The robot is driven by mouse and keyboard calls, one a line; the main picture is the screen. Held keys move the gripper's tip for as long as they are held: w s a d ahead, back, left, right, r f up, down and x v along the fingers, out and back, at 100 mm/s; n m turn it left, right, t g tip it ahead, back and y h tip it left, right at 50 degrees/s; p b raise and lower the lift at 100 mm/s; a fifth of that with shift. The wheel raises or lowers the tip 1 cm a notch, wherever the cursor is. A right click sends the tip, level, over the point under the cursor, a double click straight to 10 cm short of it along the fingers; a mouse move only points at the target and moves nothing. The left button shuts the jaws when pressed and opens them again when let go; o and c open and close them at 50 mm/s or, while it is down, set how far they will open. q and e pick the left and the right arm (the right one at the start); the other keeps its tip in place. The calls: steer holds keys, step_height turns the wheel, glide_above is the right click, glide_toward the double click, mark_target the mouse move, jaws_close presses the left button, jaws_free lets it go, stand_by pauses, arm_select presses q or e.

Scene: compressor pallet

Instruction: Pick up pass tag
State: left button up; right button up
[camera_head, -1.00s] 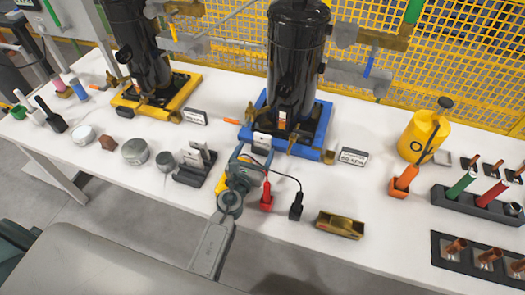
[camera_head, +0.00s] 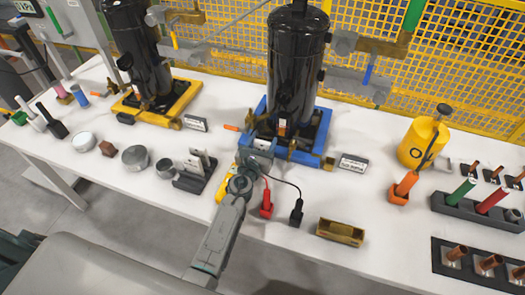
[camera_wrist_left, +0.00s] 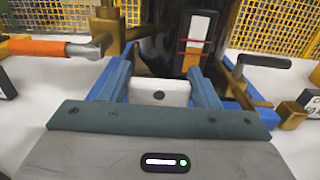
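A pale tag with a small dark hole, which looks like the pass tag (camera_wrist_left: 160,93), is between the two blue fingers of my left gripper (camera_wrist_left: 158,80) in the left wrist view. The fingers stand wide apart, one at each side of the tag; I cannot tell whether they touch it. In the head view my left gripper (camera_head: 250,168) is at the front edge of the blue compressor pallet (camera_head: 312,158). The gripper largely hides the tag there. My right gripper is not in view.
A rack with upright plates (camera_head: 197,172) stands close left of the gripper. Red (camera_head: 267,205) and black (camera_head: 296,212) cabled probes stand close right. A black compressor (camera_head: 297,75) rises behind. A brass-coloured tray (camera_head: 340,232) lies further right, with clear white table around it.

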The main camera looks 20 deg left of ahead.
arm_select(q)
steer(key=shift+c, duration=1.4)
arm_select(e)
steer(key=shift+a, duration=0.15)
arm_select(q)
steer(key=shift+r, duration=0.1)
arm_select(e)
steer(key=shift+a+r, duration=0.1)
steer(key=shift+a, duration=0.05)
